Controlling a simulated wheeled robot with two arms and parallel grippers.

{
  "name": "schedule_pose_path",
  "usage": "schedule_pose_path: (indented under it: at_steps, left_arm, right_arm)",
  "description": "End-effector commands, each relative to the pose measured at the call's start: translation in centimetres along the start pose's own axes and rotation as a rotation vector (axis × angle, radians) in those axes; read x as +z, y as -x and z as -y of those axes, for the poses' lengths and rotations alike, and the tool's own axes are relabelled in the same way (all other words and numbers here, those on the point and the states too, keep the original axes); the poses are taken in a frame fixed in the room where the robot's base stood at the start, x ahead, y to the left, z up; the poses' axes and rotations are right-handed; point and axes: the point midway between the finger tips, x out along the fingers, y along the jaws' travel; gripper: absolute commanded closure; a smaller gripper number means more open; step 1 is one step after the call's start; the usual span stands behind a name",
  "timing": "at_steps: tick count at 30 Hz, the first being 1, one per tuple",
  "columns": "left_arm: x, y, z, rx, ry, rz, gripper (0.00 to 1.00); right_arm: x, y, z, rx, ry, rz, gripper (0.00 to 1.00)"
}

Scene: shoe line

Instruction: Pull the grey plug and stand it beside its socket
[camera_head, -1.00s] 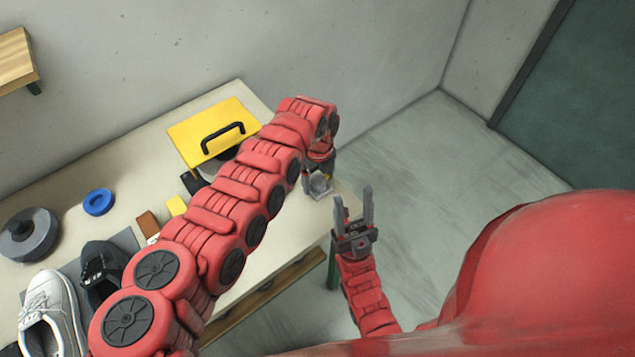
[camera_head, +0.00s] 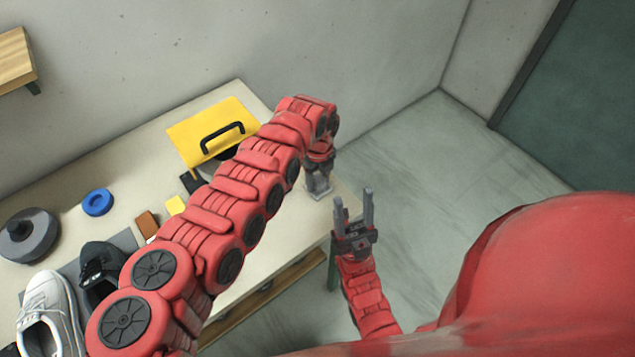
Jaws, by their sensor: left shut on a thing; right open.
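My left gripper (camera_head: 319,186) reaches down to the table's right end, its fingers closed together low over the top. It is shut on a small grey thing, which looks like the grey plug; the fingers cover most of it. I cannot make out the socket; it may be hidden by the fingers or my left arm. My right gripper (camera_head: 354,215) is open and empty, pointing up, apart from the table's right front edge.
A yellow panel with a black handle (camera_head: 186,133) stands behind my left arm.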

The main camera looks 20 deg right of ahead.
Motion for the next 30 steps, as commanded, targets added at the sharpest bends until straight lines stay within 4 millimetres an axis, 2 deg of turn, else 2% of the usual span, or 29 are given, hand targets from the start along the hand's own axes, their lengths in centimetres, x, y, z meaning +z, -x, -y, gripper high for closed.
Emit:
schedule_pose_path:
  at_steps: [8, 30]
  left_arm:
    - [0.0, 0.3, 0.0, 0.000, 0.000, 0.000, 1.00]
    - [0.1, 3.3, 0.0, 0.000, 0.000, 0.001, 1.00]
  right_arm:
    - [0.0, -0.2, 0.0, 0.000, 0.000, 0.000, 0.50]
    - [-0.3, -2.0, -0.1, 0.000, 0.000, 0.000, 0.50]
